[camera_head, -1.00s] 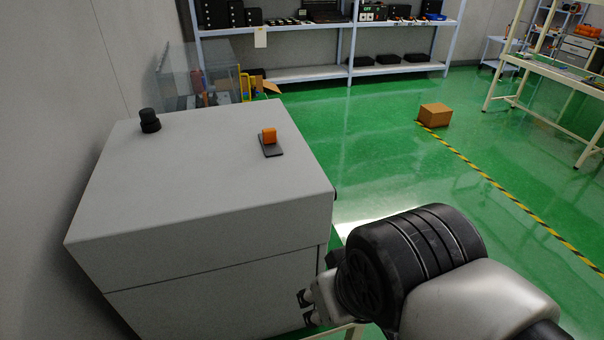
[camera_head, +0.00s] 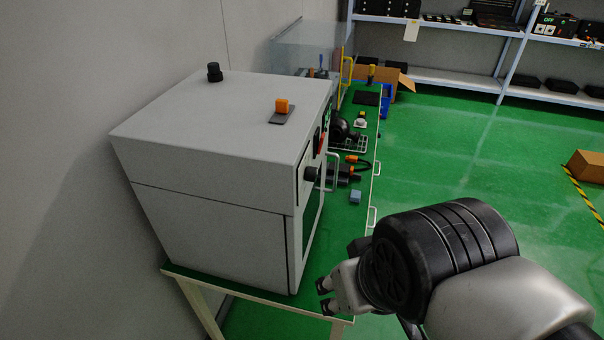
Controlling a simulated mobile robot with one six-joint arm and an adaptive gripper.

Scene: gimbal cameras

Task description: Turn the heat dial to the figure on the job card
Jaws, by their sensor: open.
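A grey box-shaped oven (camera_head: 215,150) stands on a green-topped bench against the wall. A black knob (camera_head: 311,174) sticks out from its front, seen edge-on from the side, so its markings are hidden. I cannot tell whether it is the heat dial. My gripper (camera_head: 325,297) is open and empty at the bench's near corner, below and apart from the knob. A pale card (camera_head: 411,31) hangs from the back shelf; it is too small to read, and I cannot tell whether it is the job card.
An orange block on a dark plate (camera_head: 282,107) and a black cap (camera_head: 214,72) are on the oven's top. A blue block (camera_head: 355,196), dark tools and a clear screen (camera_head: 306,48) are on the bench. Green floor to the right is open; a carton (camera_head: 588,166) stands there.

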